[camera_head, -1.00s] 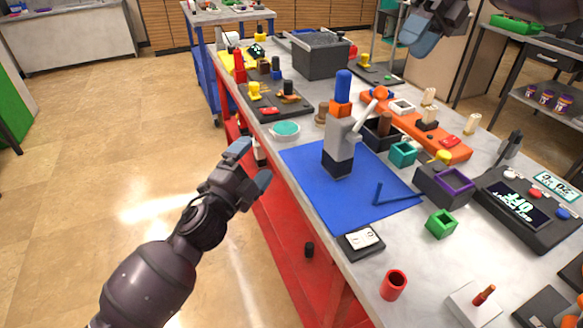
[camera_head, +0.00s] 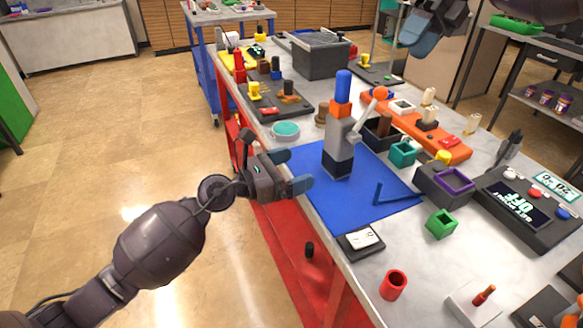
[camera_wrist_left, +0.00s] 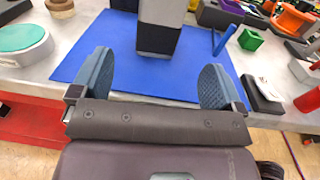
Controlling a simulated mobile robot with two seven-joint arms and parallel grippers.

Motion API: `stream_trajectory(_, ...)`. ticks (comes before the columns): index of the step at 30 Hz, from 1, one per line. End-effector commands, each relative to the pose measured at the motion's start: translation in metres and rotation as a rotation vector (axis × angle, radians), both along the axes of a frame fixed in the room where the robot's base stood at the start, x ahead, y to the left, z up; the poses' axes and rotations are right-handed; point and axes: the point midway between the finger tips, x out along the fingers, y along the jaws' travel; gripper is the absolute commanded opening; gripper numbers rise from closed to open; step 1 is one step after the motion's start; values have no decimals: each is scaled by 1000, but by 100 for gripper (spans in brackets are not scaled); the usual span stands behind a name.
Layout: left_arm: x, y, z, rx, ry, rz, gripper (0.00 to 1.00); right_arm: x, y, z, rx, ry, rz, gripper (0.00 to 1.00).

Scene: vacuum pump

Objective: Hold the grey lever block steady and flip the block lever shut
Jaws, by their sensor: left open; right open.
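The grey lever block (camera_head: 339,142) stands upright on a blue mat (camera_head: 372,205). It has a dark lower part and a blue and orange top. Its lever (camera_head: 366,113), a light arm with an orange knob, sticks out up and to the right. My left gripper (camera_head: 300,170) is open and empty, just left of the block at the mat's edge. In the left wrist view the block's lower part (camera_wrist_left: 158,38) stands ahead, between and beyond the open fingers (camera_wrist_left: 157,85). My right gripper (camera_head: 418,32) is open, high at the upper right, away from the block.
A blue angled piece (camera_head: 393,196) lies on the mat's right side. An orange tray (camera_head: 440,140) with parts is behind the block. A purple-rimmed box (camera_head: 445,186), green box (camera_head: 441,224) and red cup (camera_head: 394,285) stand to the right and front. A teal-topped disc (camera_head: 285,131) is at the left.

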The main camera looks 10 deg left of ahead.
Motion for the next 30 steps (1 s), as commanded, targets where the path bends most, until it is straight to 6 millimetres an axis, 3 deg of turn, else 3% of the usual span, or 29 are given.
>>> stream_trajectory(5,8,-11,1,2,-9,0,94,0,0,0,0,0,0,43)
stream_trajectory(19,51,-67,2,-2,-6,1,94,0,0,0,0,0,0,43)
stream_trajectory(30,65,-85,1,-1,-6,2,94,0,0,0,0,0,0,43)
